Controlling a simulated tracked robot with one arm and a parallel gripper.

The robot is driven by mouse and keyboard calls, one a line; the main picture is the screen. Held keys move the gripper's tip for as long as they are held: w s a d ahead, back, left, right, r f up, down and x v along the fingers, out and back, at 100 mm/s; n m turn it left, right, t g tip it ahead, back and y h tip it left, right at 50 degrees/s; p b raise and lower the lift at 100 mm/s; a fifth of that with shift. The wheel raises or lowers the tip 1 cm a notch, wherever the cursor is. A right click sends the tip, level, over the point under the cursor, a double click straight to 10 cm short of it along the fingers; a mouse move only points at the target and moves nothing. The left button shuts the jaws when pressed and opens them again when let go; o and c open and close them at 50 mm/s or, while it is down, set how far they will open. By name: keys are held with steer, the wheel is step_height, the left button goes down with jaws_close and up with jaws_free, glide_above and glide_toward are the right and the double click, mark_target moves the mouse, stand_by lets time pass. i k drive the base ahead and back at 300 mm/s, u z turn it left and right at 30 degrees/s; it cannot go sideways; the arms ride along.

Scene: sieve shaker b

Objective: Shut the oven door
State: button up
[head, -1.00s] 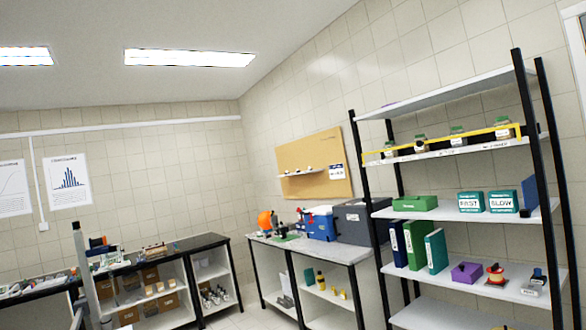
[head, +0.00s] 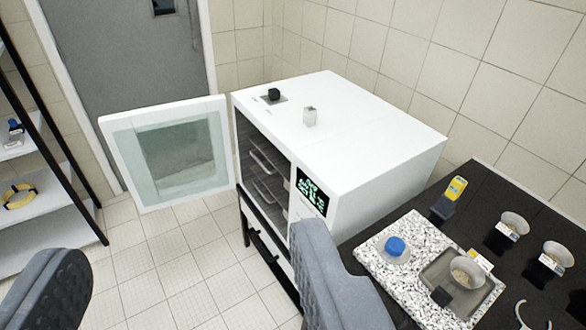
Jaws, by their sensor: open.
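The white oven (head: 375,130) stands in the middle of the head view, with racks inside and a lit display on its front. Its door (head: 170,152), white-framed with a glass pane, is swung wide open to the left. My gripper (head: 190,285) shows at the bottom of the view, its two grey fingers spread wide apart and empty. The right finger overlaps the oven's lower front corner in the picture; whether it touches cannot be told. The left finger is below the door in the picture, apart from it.
A black bench (head: 480,215) to the right of the oven holds a speckled slab (head: 385,275), several small dishes and a yellow-and-black device (head: 450,195). A shelf rack (head: 40,215) stands at the left. A grey room door (head: 125,60) is behind. Tiled floor between is clear.

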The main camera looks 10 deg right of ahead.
mark_target(120, 130)
steer(key=u, duration=0.1)
steer(key=i, duration=0.65)
steer(key=u, duration=0.45)
steer(key=i, duration=1.25)
steer(key=u, duration=0.25)
steer(key=i, duration=1)
steer(key=z, duration=0.05)
